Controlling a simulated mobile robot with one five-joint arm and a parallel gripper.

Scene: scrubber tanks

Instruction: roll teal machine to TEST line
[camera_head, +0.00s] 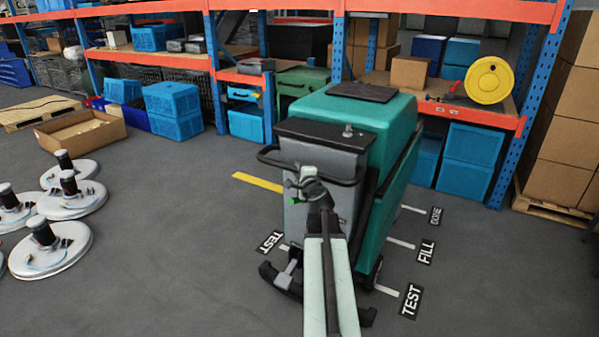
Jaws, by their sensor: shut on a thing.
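The teal machine (365,128) stands upright on the grey floor at the picture's centre, with a grey rear panel and a dark bar handle. My gripper (307,182) is at this handle on the near side and shut on it; my arm hides part of the machine's lower back. A TEST label with a white line (411,301) lies on the floor at the machine's right, near its rear wheel. Another TEST label (271,242) lies at its left. The FILL label (426,251) and the DONE label (436,215) lie farther along the right side.
Orange and blue shelving (340,60) with bins runs across the back, close behind the machine. Several round white floor discs (62,247) lie at the left. A yellow floor strip (257,182) is left of the machine. Stacked cartons (560,130) stand at right.

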